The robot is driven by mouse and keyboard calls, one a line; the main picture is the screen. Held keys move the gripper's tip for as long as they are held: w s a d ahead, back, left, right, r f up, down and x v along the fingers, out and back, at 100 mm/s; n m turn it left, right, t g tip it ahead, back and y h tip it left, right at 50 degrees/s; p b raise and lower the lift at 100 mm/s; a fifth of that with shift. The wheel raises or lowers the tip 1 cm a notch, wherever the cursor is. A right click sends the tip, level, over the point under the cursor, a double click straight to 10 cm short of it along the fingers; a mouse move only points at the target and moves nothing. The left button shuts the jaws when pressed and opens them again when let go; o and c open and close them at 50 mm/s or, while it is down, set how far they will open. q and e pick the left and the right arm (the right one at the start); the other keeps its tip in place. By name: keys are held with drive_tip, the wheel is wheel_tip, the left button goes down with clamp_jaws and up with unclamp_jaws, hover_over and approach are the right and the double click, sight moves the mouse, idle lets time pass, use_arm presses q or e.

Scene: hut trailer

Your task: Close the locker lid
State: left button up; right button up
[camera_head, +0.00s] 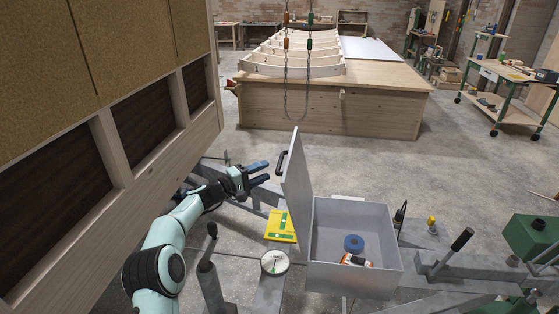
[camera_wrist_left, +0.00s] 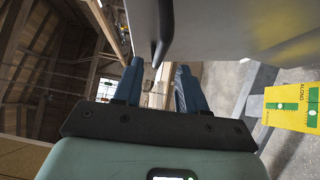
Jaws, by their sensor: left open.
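The locker (camera_head: 350,275) is an open grey metal box in the lower middle of the head view. Its lid (camera_head: 297,175) stands upright, hinged along the box's left side, with a dark handle (camera_head: 281,161) on the lid's outer face. My left gripper (camera_head: 264,173) is open, just left of the lid and close to the handle. In the left wrist view, the handle (camera_wrist_left: 160,50) hangs near the space between the blue fingers (camera_wrist_left: 155,85), and the lid's grey face (camera_wrist_left: 220,28) fills the upper right. I cannot tell if the fingers touch it. My right gripper is not in view.
A blue roll (camera_head: 353,243) and a small can-like item (camera_head: 356,261) lie inside the locker. A yellow level card (camera_head: 281,226) and a round dial (camera_head: 274,262) lie left of it. A wooden panelled wall (camera_head: 120,110) borders the left arm.

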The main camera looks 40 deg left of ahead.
sight(280, 162)
use_arm(q)
drive_tip(key=p+x, duration=0.1)
drive_tip(key=x, duration=0.2)
drive_tip(key=p+x, duration=0.1)
drive_tip(key=x, duration=0.2)
drive_tip(key=shift+w+r+p, duration=0.2)
drive_tip(key=shift+w+p, duration=0.1)
drive_tip(key=shift+p, duration=0.1)
drive_tip(key=shift+w+d+f, duration=0.2)
drive_tip(key=shift+w, duration=0.4)
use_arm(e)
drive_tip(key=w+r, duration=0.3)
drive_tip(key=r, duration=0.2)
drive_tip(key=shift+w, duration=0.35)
use_arm(q)
drive_tip(key=shift+s, duration=0.1)
clamp_jaws()
